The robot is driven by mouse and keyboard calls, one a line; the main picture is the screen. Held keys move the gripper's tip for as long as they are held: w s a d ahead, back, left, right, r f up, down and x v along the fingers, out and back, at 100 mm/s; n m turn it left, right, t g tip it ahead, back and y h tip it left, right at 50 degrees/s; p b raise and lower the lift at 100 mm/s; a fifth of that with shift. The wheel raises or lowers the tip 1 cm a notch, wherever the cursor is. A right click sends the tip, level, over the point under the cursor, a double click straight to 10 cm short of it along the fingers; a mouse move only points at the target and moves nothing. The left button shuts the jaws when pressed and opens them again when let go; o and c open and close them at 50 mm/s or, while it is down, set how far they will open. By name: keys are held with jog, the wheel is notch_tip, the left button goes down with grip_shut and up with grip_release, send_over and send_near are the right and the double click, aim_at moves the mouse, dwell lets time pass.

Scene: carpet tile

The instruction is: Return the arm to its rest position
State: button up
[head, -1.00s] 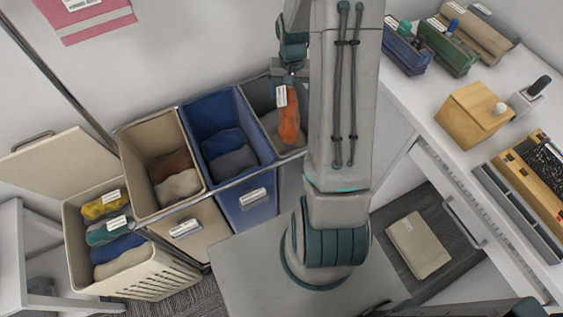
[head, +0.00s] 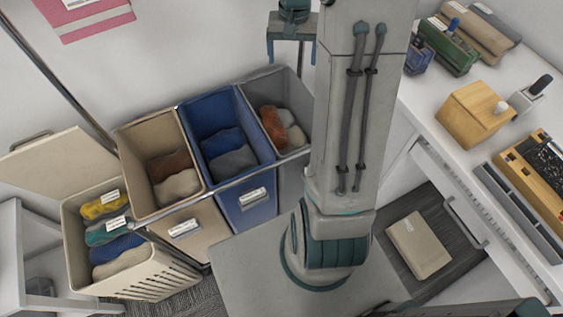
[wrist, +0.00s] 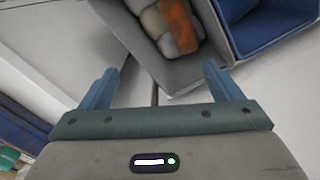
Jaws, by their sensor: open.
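My gripper (head: 291,56) is open and empty, with its two fingers apart. It is above the grey bin (head: 306,123), near the wall, at the top of the head view. It also shows in the wrist view (wrist: 158,88), with the grey bin (wrist: 193,73) beyond the fingers. An orange cloth (head: 273,126) lies in the grey bin against grey and beige cloths. My arm stands upright through the middle of the head view and hides part of the wall and the space beside the grey bin.
A blue bin (head: 243,209) and a beige bin (head: 154,210) stand left of the grey bin. A cream basket (head: 150,274) with folded cloths is at the lower left. The white counter (head: 440,151) at right holds a wooden box (head: 474,113). A beige folded item (head: 419,246) lies below.

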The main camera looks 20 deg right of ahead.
jog(key=shift+r, duration=0.55)
jog(key=shift+a, duration=0.1)
jog(key=s+a+r+n+t, duration=0.1)
jog(key=s+a+r+n, duration=0.1)
jog(key=s+a, duration=0.4)
jog(key=s+a+r+n+t, duration=0.1)
jog(key=s+a+r+n, duration=0.1)
jog(key=s+a, duration=0.5)
jog(key=s+n, duration=0.1)
jog(key=s, duration=0.4)
jog(key=shift+s+a+r+t, duration=0.15)
jog(key=shift+a+r+t, duration=0.1)
jog(key=shift+t, duration=0.15)
jog(key=shift+s+a+f+n, duration=0.1)
jog(key=shift+s+a+n, duration=0.05)
jog(key=shift+s+n, duration=0.15)
jog(key=shift+c, duration=0.3)
